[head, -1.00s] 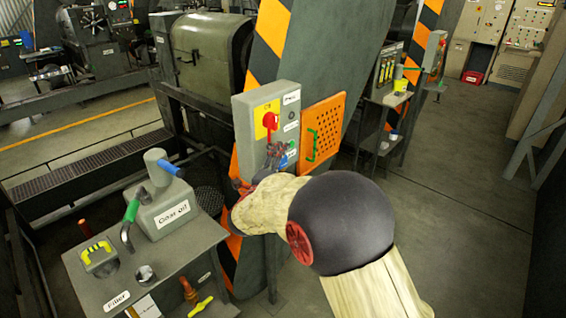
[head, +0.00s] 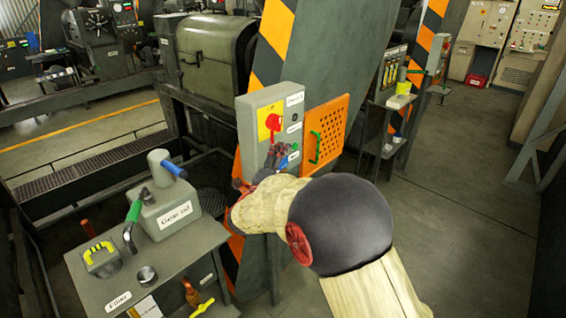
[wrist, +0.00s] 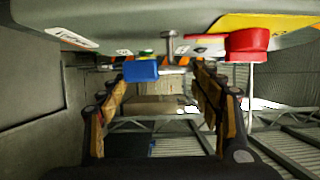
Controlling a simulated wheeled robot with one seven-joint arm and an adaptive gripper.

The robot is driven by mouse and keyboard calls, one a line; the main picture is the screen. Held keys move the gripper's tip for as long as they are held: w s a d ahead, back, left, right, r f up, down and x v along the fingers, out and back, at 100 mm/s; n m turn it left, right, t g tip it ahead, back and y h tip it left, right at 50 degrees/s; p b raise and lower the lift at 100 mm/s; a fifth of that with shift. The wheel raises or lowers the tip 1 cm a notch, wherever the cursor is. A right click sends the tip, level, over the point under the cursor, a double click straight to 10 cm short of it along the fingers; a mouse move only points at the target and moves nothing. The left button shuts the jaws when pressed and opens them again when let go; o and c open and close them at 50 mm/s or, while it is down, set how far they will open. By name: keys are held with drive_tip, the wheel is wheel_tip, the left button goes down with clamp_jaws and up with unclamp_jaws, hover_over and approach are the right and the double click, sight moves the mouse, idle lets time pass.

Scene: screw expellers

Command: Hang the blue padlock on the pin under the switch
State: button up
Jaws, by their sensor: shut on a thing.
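A grey switch box (head: 262,115) stands on the striped post in the head view. Its red switch (head: 273,122) sits on a yellow plate; the switch also shows at the top right of the wrist view (wrist: 247,42). A metal pin (wrist: 170,42) sticks out of the panel left of the switch in the wrist view. The blue padlock (wrist: 141,70) lies between the fingertips of my gripper (wrist: 160,82), shut on it, close to the pin. I cannot tell whether the shackle is around the pin. In the head view my gripper (head: 277,157) is at the box's lower front, partly hidden by my arm.
An orange perforated board (head: 326,130) with a green handle hangs right of the box. A grey table (head: 190,245) with a gear oil can (head: 172,210) stands at lower left. Floor (head: 450,220) at right is clear.

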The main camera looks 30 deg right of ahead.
drive_tip(key=shift+w+a+b, duration=0.25)
drive_tip(key=shift+w+b, duration=0.05)
drive_tip(key=shift+w, duration=0.35)
drive_tip(key=shift+w+a+b, duration=0.2)
drive_tip(key=shift+w+b, duration=0.05)
drive_tip(key=shift+w, duration=0.35)
drive_tip(key=shift+f+b, duration=0.7)
drive_tip(key=shift+b, duration=0.1)
idle(0.4)
drive_tip(key=o, duration=1.4)
drive_tip(key=shift+o, duration=0.6)
drive_tip(key=shift+o, duration=1.2)
drive_tip(key=b+v, duration=0.1)
drive_tip(key=v, duration=0.9)
